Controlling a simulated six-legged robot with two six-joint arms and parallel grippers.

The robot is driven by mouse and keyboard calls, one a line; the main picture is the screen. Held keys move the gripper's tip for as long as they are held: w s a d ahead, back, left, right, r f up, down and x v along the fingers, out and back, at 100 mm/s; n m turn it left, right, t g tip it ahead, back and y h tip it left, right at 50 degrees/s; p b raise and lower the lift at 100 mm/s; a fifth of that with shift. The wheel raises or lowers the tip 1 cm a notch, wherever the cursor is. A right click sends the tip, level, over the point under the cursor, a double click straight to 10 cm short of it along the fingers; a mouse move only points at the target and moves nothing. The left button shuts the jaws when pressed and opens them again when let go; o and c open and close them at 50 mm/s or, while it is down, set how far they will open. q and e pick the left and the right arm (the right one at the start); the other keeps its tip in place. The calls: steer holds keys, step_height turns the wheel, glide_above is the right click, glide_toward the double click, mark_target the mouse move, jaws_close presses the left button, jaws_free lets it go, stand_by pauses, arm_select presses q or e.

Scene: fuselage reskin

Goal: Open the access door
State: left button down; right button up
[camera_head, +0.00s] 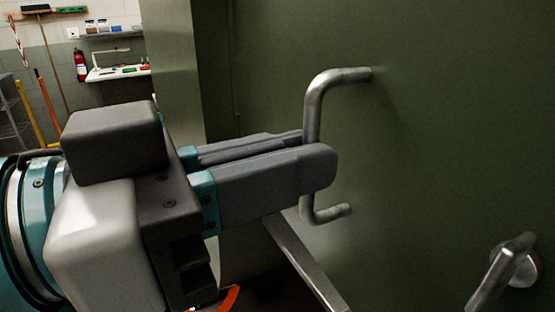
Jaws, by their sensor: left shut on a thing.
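The access door (440,130) is a large dark green panel filling the right of the view. A bent metal pull handle (313,110) stands out from it, upright. My left gripper (312,158) comes in from the left, with its two grey fingers shut around the upright bar of the handle. The near finger hides the middle of the bar. A metal lever on a round base (515,265) sits lower right on the door. My right gripper is not in view.
A green edge or frame (175,70) stands left of the door. A metal strip (305,262) runs along the floor below the handle. Behind at the left are a red fire extinguisher (81,66), a bench (118,73), brooms and a shelf rack.

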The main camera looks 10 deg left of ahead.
arm_select(q)
steer(key=shift+w+r, duration=0.15)
steer(key=c, duration=1.2)
jaws_free()
steer(key=shift+w+a, duration=0.15)
steer(key=shift+w+a+f, duration=0.1)
steer(key=shift+w+f, duration=0.1)
steer(key=shift+w, duration=0.1)
steer(key=shift+s, duration=0.2)
steer(key=v, duration=1.6)
steer(key=shift+s, duration=0.4)
steer(key=shift+s+r, duration=0.1)
